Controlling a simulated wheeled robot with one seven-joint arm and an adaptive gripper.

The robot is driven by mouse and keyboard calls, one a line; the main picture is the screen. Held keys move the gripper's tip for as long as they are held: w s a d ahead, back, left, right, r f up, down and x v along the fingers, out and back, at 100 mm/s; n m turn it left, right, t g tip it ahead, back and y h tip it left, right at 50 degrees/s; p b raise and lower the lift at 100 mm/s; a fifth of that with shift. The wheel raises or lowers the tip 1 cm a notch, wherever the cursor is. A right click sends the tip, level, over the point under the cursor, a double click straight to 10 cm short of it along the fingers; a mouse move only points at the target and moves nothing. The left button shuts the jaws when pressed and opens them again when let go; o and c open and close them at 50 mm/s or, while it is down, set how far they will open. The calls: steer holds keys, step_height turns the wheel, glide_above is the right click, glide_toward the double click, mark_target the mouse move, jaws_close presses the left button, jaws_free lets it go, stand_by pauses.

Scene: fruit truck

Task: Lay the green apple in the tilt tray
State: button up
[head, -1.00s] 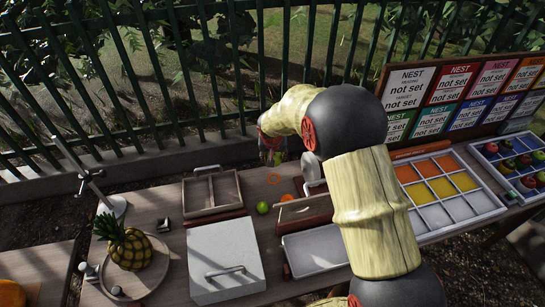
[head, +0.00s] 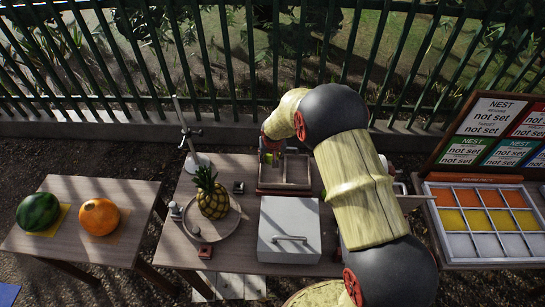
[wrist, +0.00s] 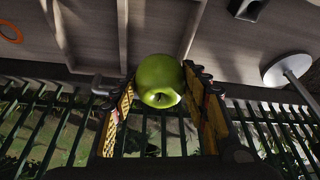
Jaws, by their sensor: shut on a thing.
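The green apple (wrist: 160,78) is pinched between the two yellow-padded fingers of my gripper (wrist: 160,92) in the wrist view. In the head view my gripper (head: 271,152) points down at the shallow wooden tray (head: 306,170), which I take to be the tilt tray. It is over the tray's left part, at the back of the table. The tray's thin walls (wrist: 123,35) also show behind the apple in the wrist view. The apple seems raised above the tray floor; the exact gap cannot be told. The gripper hides part of the tray in the head view.
A white lidded box (head: 288,228) stands in front of the tray. Left of it, a pineapple (head: 212,200) sits on a round plate. A metal stand (head: 195,160) rises left of the tray. My arm covers the table to the right.

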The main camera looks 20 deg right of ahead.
steer(key=shift+d, duration=0.2)
steer(key=shift+a+f, duration=0.1)
steer(key=shift+f, duration=0.2)
steer(key=shift+f+b, duration=0.65)
steer(key=shift+f, duration=0.65)
steer(key=shift+f+b, duration=1.05)
steer(key=shift+f, duration=0.15)
steer(key=shift+f+b, duration=0.55)
steer(key=shift+f, duration=0.05)
steer(key=o, duration=1.3)
steer(key=shift+o, duration=0.2)
steer(key=shift+r, duration=0.1)
